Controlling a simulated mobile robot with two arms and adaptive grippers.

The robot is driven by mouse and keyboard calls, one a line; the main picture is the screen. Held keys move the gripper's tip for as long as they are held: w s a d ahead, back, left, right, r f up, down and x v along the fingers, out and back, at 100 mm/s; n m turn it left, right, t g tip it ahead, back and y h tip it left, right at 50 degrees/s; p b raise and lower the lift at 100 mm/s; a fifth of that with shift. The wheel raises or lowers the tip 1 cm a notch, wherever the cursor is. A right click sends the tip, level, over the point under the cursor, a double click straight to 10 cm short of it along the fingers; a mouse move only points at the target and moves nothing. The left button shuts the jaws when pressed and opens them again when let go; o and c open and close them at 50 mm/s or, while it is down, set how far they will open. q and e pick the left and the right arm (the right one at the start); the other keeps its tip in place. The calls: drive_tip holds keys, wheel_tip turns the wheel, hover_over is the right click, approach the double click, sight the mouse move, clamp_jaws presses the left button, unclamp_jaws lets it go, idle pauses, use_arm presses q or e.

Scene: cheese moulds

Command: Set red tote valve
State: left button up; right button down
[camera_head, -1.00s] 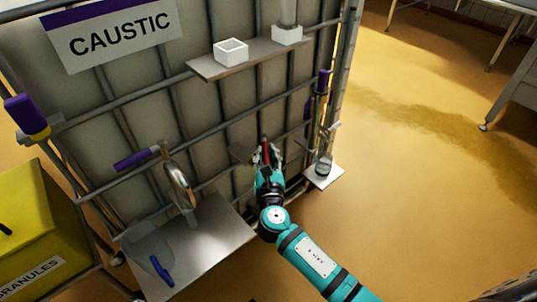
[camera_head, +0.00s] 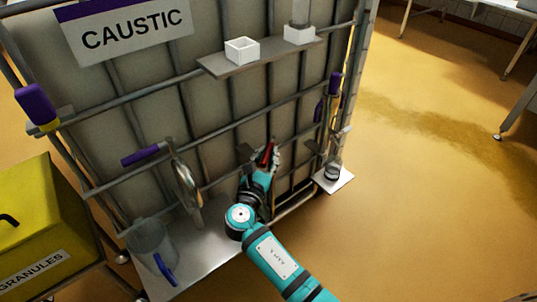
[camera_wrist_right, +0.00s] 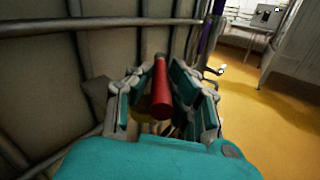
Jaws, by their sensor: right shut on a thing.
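The red valve handle (camera_head: 265,153) sits low on the front of the caged tote (camera_head: 227,105) labelled CAUSTIC. My right gripper (camera_head: 267,156) is at the handle with its fingers closed around it. In the right wrist view the red handle (camera_wrist_right: 161,92) stands between the two fingers of the right gripper (camera_wrist_right: 162,88), its rounded end toward the camera. The valve body behind the handle is mostly hidden by the gripper. My left gripper does not show in either view.
A steel shelf (camera_head: 215,240) at lower left bears a clear jug (camera_head: 150,240) with a blue handle. A small shelf (camera_head: 335,183) is right of the gripper. A white box (camera_head: 241,50) stands on the upper shelf. A yellow granules bin (camera_head: 40,215) is at left. Floor at right is open.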

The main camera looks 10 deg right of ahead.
drive_tip(key=c, duration=1.3)
unclamp_jaws()
drive_tip(key=shift+w+r, duration=0.1)
drive_tip(key=shift+r, duration=0.1)
drive_tip(key=shift+c, duration=0.2)
drive_tip(key=shift+o, duration=0.5)
drive_tip(key=shift+d+f, duration=0.1)
drive_tip(key=shift+d, duration=0.15)
drive_tip(key=shift+s+a, duration=0.3)
drive_tip(key=shift+s, duration=0.25)
drive_tip(key=v, duration=1.1)
drive_tip(key=shift+d, duration=0.15)
